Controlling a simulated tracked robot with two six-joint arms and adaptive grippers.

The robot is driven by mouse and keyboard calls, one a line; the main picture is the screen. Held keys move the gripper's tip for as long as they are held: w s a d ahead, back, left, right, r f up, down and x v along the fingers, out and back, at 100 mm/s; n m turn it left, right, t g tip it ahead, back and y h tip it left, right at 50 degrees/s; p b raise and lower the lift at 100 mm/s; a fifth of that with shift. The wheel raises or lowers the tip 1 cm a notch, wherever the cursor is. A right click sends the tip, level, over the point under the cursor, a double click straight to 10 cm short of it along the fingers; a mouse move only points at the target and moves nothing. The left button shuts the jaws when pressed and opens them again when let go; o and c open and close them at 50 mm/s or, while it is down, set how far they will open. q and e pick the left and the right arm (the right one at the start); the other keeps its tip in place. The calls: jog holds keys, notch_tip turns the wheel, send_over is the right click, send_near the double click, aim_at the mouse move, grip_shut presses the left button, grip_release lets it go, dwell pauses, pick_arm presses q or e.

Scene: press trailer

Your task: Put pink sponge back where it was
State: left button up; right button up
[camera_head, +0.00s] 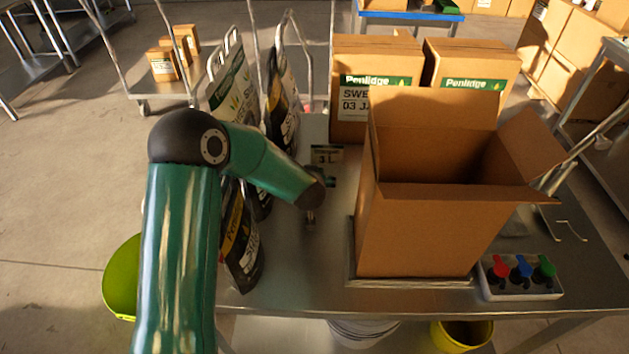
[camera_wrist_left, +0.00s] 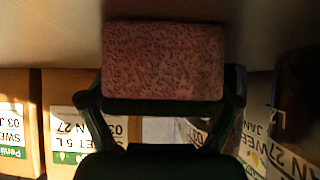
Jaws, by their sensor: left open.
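The pink sponge (camera_wrist_left: 163,58) shows large at the top middle of the left wrist view, with its speckled broad face toward the camera. My left gripper (camera_wrist_left: 165,92) is open, with one dark finger at each side of the sponge's lower part. I cannot tell whether the fingers touch it. The sponge cannot be made out there. My right gripper is not in view.
A tall open carton (camera_head: 415,235) stands right of the gripper. Upright bags (camera_head: 240,240) stand close on its left. A button box (camera_head: 520,278) sits at the front right.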

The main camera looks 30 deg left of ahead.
pick_arm(q)
jog(key=v, duration=1.2)
jog(key=shift+f, duration=0.1)
